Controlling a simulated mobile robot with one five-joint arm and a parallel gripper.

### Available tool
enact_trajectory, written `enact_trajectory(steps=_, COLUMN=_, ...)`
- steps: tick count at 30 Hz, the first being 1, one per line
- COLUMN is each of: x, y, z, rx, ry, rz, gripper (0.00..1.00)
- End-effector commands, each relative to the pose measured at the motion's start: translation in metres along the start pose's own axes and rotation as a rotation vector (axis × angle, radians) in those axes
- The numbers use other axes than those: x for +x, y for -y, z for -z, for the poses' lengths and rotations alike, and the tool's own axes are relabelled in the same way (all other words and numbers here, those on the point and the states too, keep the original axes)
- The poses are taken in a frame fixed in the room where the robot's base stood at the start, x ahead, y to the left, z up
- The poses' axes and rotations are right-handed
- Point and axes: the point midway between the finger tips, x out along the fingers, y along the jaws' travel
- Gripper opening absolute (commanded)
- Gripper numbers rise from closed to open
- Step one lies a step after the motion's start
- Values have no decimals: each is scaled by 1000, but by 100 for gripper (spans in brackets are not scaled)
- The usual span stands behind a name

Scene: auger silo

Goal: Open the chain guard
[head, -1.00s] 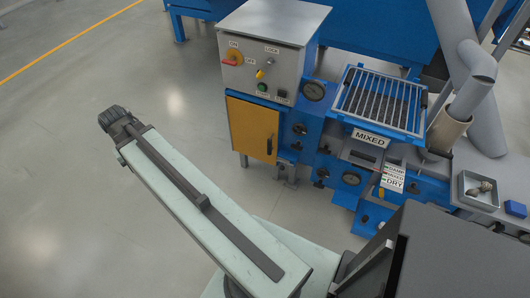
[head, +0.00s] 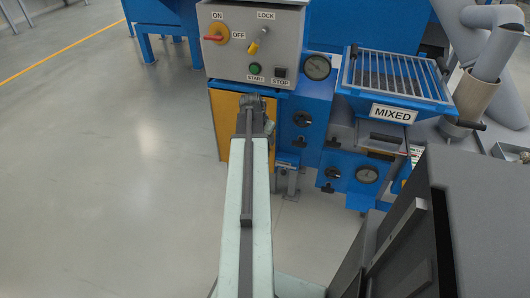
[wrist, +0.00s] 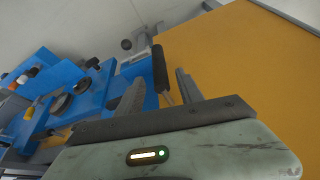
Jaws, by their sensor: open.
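The chain guard is a yellow-orange door (head: 228,125) below the grey control box, and it looks closed. In the wrist view the guard (wrist: 245,70) fills the upper right. Its black bar handle (wrist: 159,66) shows near the middle, between and beyond the two fingertips. My gripper (wrist: 161,78) is open, its fingers on either side of the handle in the picture. I cannot tell whether they touch it. In the head view my arm covers the handle and part of the door.
The control box (head: 250,45) above carries a red-and-yellow ON/OFF switch (head: 216,37), a LOCK key and START and STOP buttons. To the right are blue panels with black knobs, gauges and a grated hopper (head: 397,78). The floor at left is clear.

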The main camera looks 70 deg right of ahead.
Motion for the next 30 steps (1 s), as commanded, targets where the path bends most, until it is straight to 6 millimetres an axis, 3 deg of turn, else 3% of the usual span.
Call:
enact_trajectory(steps=8, x=15, y=2, z=-2, rx=-3, ry=1, rz=1, gripper=44)
enact_trajectory(steps=18, x=73, y=3, z=-3, rx=-4, ry=0, rz=1, gripper=44)
enact_trajectory(steps=28, x=76, y=3, z=-1, rx=-6, ry=1, rz=2, gripper=44)
enact_trajectory(steps=30, x=76, y=3, z=-1, rx=-6, ry=1, rz=2, gripper=27)
